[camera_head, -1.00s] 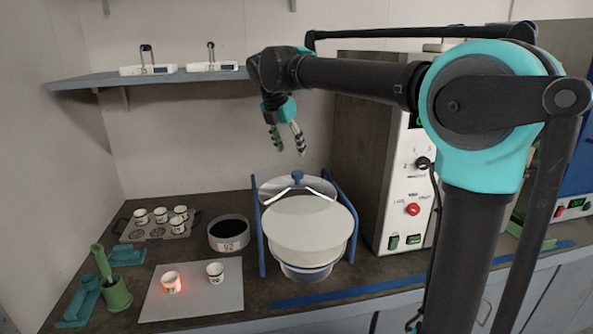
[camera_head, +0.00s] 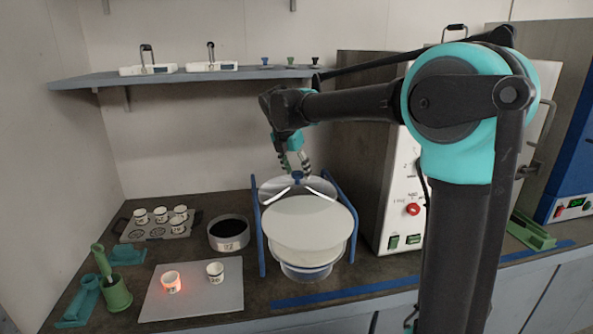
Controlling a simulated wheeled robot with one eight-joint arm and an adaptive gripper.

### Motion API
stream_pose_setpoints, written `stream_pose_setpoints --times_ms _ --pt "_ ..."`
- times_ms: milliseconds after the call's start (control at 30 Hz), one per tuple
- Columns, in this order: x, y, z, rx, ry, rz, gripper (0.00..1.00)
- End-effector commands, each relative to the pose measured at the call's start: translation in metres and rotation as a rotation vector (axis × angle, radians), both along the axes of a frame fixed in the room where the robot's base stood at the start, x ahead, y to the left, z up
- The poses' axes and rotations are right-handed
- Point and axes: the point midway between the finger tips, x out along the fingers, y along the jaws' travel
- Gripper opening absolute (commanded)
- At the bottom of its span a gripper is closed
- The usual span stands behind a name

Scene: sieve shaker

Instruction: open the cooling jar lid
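The cooling jar (camera_head: 306,270) is a wide round vessel between two blue upright side bars, with a pale lid (camera_head: 308,226) over its top. A blue knob (camera_head: 297,176) with white curved arms stands at the back of the lid area. My gripper (camera_head: 295,167) points down right at the knob, with its fingers around or just above it. From this view I cannot tell whether the fingers touch the knob or how far apart they are.
A furnace-like cabinet (camera_head: 398,190) stands close on the right. A dark-filled bowl (camera_head: 229,233), a plate with two cups (camera_head: 195,300) and a rack with several cups (camera_head: 140,236) are on the left. A shelf (camera_head: 200,78) hangs behind.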

Motion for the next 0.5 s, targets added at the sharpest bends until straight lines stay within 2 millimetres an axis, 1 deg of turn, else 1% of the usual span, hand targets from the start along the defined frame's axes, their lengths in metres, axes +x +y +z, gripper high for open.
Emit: stream_pose_setpoints --times_ms 33,67,400,500 --pt "0.0000 0.0000 0.0001 0.000 0.000 0.000 0.45" --pt "0.0000 0.0000 0.0001 0.000 0.000 0.000 0.42" --pt "-0.0001 0.0001 0.0001 0.000 0.000 0.000 0.00" --pt "-0.0001 0.0000 0.0003 0.000 0.000 0.000 0.00"
